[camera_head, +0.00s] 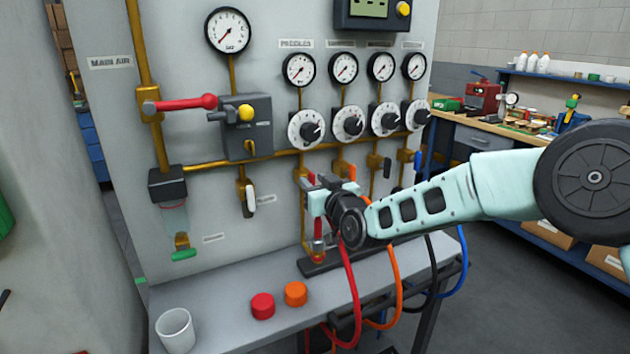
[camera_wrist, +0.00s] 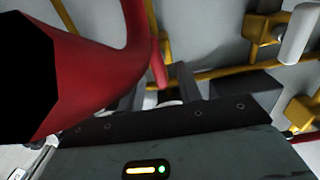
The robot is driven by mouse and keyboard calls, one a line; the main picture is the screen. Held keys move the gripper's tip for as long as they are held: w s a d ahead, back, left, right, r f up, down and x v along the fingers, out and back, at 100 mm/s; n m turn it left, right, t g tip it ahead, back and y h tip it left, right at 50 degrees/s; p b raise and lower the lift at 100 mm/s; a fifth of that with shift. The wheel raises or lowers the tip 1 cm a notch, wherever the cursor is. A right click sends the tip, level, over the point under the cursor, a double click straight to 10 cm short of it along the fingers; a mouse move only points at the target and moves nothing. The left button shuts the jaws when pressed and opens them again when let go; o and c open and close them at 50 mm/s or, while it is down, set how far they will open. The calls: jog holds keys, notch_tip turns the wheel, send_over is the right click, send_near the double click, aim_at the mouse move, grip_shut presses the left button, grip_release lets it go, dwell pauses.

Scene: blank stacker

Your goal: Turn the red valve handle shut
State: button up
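A red lever (camera_head: 186,103) lies level on the yellow pipe under the MAIN AIR label, at the panel's left, well away from my gripper. My gripper (camera_head: 320,184) is at the panel below the dials, by a small red handle (camera_head: 311,181) on the yellow pipework. In the wrist view a narrow red piece (camera_wrist: 159,64), probably this handle, stands just beyond my gripper (camera_wrist: 168,94). The fingers are small and partly hidden, so I cannot tell whether they touch or hold it. A thick red hose (camera_wrist: 85,75) fills the wrist view's left side.
Red hose (camera_head: 350,290) and orange hose (camera_head: 396,285) hang below my gripper. A white-handled valve (camera_head: 250,200) is to its left. The grey shelf (camera_head: 220,313) carries a white cup (camera_head: 175,331), a red cap (camera_head: 262,306) and an orange cap (camera_head: 295,294).

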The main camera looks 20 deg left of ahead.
grip_shut()
jog(key=shift+f+m+b, duration=0.2)
jog(key=shift+m+b, duration=0.1)
jog(key=shift+b, duration=0.15)
jog(key=m+b, duration=0.1)
jog(key=b, duration=0.1)
jog(key=shift+w+d+f+m+b, duration=0.1)
jog(key=shift+w+f+m+b, duration=0.1)
jog(key=shift+m+b, duration=0.2)
jog(key=shift+w+d+f+m+b, duration=0.1)
jog(key=shift+f+m+b, duration=0.1)
jog(key=shift+m+b, duration=2.35)
jog(key=shift+w+d+f+m+b, duration=0.1)
jog(key=shift+f+m+b, duration=0.15)
jog(key=shift+m+b, duration=2.3)
jog(key=shift+w+d+f+m+b, duration=0.1)
jog(key=shift+f+m+b, duration=0.1)
jog(key=shift+m+b, duration=2.35)
jog(key=shift+m, duration=0.25)
